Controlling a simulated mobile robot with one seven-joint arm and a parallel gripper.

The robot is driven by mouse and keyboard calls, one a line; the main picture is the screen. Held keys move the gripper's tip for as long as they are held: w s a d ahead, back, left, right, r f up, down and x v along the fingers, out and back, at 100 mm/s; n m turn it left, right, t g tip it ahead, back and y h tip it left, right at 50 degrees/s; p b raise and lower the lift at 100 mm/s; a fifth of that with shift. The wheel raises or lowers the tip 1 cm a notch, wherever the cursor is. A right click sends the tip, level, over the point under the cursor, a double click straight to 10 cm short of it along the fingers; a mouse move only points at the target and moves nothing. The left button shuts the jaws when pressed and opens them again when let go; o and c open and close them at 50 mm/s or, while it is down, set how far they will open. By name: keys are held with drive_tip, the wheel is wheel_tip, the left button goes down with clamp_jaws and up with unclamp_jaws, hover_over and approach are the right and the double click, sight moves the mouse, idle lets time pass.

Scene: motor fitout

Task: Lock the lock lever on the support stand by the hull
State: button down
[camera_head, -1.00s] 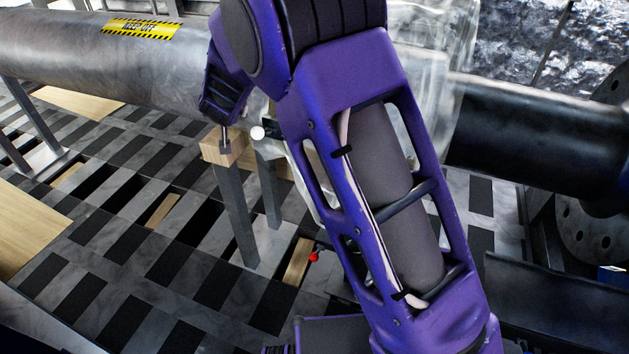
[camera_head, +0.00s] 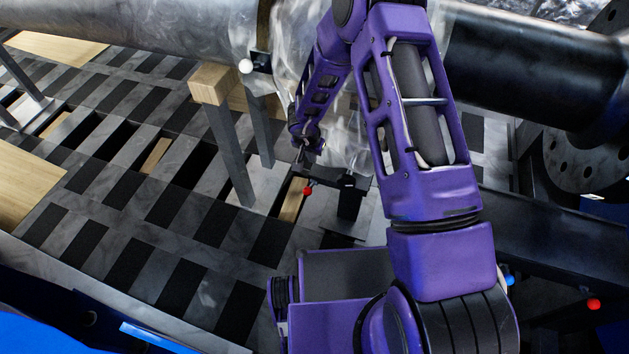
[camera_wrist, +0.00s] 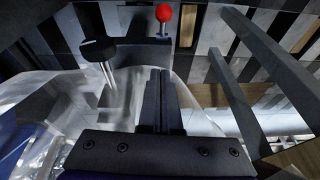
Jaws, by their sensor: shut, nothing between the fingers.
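A small lever with a red ball knob (camera_head: 308,191) sits at the left edge of a dark support stand (camera_head: 348,208), low beside the hull (camera_head: 358,122). The red knob also shows at the top of the wrist view (camera_wrist: 163,13), on a short metal rod that points up in the picture. My gripper (camera_head: 300,158) is just above the red knob in the head view. In the wrist view my gripper (camera_wrist: 160,74) is shut and empty, its fingers pointing toward the knob with a gap between. My arm hides part of the stand.
A wood-topped stand (camera_head: 211,85) and a white knob (camera_head: 246,66) are to the left. In the wrist view, a black disc on a metal post (camera_wrist: 98,49) is left of my fingers and grey bars (camera_wrist: 235,85) are right. More red (camera_head: 593,304) and blue (camera_head: 508,281) knobs are lower right.

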idle(0.3)
drive_tip(key=b, duration=0.4)
hover_over(312, 186)
wheel_tip(312, 186, down, 11)
drive_tip(key=shift+w+d+r, duration=0.1)
drive_tip(key=shift+w, duration=0.05)
drive_tip(key=shift+s+a+f+b, duration=0.2)
drive_tip(key=shift+s+f+b, duration=0.05)
drive_tip(key=shift+s+b, duration=0.15)
drive_tip(key=shift+s+a+f+b, duration=0.15)
drive_tip(key=shift+s+f+b, duration=0.1)
drive_tip(key=shift+s, duration=0.15)
drive_tip(key=shift+r, duration=0.1)
